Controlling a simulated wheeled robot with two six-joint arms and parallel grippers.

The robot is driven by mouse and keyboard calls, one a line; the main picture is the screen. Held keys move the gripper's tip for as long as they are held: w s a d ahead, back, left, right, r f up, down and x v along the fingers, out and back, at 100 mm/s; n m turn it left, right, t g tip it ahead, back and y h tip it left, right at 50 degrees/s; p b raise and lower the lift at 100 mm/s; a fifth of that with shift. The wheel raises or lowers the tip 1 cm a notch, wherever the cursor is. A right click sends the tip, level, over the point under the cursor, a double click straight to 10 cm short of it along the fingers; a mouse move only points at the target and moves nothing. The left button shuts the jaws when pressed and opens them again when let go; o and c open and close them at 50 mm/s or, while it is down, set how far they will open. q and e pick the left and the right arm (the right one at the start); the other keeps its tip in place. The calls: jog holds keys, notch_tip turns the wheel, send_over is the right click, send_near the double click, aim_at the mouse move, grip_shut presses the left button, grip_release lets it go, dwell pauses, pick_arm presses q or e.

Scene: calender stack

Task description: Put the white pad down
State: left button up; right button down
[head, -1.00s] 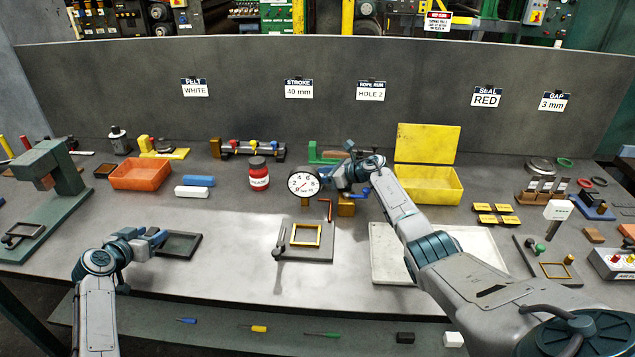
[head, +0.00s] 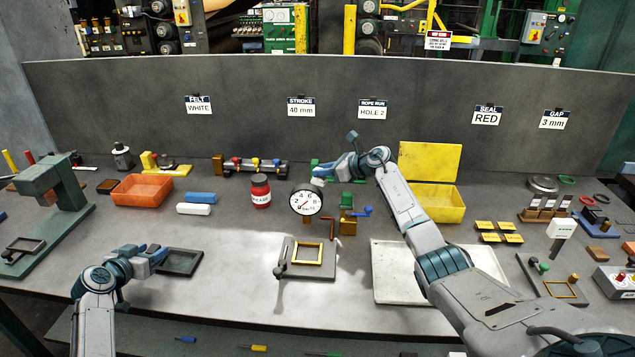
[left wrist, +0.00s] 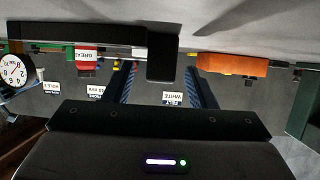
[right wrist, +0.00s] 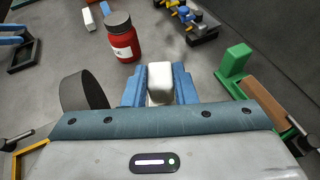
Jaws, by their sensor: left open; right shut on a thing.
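The white pad (right wrist: 160,82) is a small rounded white block between the fingers of my right gripper (right wrist: 159,88) in the right wrist view. In the head view my right gripper (head: 324,174) is shut on it, and the pad (head: 318,182) shows just above the round dial gauge (head: 306,202), clear of the bench. My left gripper (head: 158,254) is open and empty, by the dark shallow tray (head: 182,262). Its spread fingers show in the left wrist view (left wrist: 160,88).
A white block (head: 193,209) and a blue block (head: 201,197) lie left of the red jar (head: 260,190). A brass frame on a plate (head: 307,254) stands in front of the gauge. The yellow box (head: 437,203) and white tray (head: 390,285) are to the right.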

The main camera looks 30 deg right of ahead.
jog(key=shift+r, duration=0.8)
notch_tip(320, 180, down, 10)
jog(key=c, duration=1.2)
grip_release()
jog(key=shift+f, duration=0.1)
jog(key=shift+o, duration=0.2)
jog(key=shift+s+d+r, duration=0.15)
jog(key=shift+r, duration=0.05)
jog(key=v, duration=1.1)
jog(key=shift+s+d+r, duration=0.1)
jog(key=shift+s+r, duration=0.1)
